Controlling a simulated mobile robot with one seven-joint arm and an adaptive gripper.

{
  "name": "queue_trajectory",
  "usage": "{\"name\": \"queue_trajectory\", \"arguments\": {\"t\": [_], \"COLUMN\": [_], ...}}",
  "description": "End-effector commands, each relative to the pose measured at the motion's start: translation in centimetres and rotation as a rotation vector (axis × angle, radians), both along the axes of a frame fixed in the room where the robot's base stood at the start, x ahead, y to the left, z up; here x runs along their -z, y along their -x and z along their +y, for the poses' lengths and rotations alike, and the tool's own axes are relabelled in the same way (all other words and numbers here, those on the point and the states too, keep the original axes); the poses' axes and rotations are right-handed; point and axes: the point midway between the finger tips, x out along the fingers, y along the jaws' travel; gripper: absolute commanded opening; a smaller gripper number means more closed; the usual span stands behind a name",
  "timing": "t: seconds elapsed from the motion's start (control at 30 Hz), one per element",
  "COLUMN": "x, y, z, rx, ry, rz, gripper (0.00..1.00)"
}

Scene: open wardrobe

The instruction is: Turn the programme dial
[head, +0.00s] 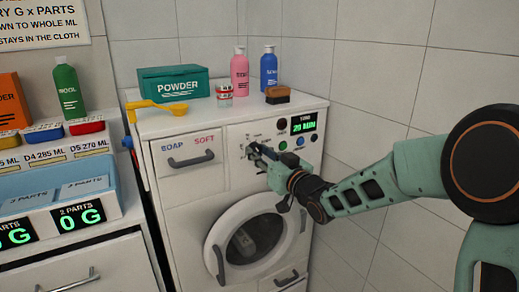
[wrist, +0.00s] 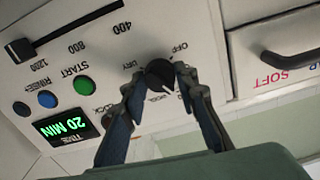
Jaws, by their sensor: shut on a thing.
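The programme dial (wrist: 160,73) is a round dark knob on the washing machine's panel. OFF, DRY and WOOL are among the labels around it; others are partly hidden by a finger. My gripper (wrist: 157,79) is shut on the dial, one finger on each side. In the head view my gripper (head: 254,151) reaches the panel from the right and hides most of the dial. A light mark shows on the knob's lower side in the wrist view; its exact setting is hard to read.
The panel also has a slider (wrist: 20,50), START (wrist: 83,86), blue (wrist: 47,99) and green buttons, and a lit 20 MIN display (wrist: 66,126). The SOAP/SOFT drawer (head: 188,163) is beside the dial. A powder box (head: 173,83), bottles and a brush stand on top.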

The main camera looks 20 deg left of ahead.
Motion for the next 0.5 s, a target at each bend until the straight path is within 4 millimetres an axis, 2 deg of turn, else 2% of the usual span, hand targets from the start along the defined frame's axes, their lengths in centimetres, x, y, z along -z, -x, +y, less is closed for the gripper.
{"name": "queue_trajectory", "arguments": {"t": [0.5], "x": [0.06], "y": [-0.02], "z": [-0.03], "rx": [0.001], "ry": [-0.066], "rz": [0.077], "gripper": [0.03]}}
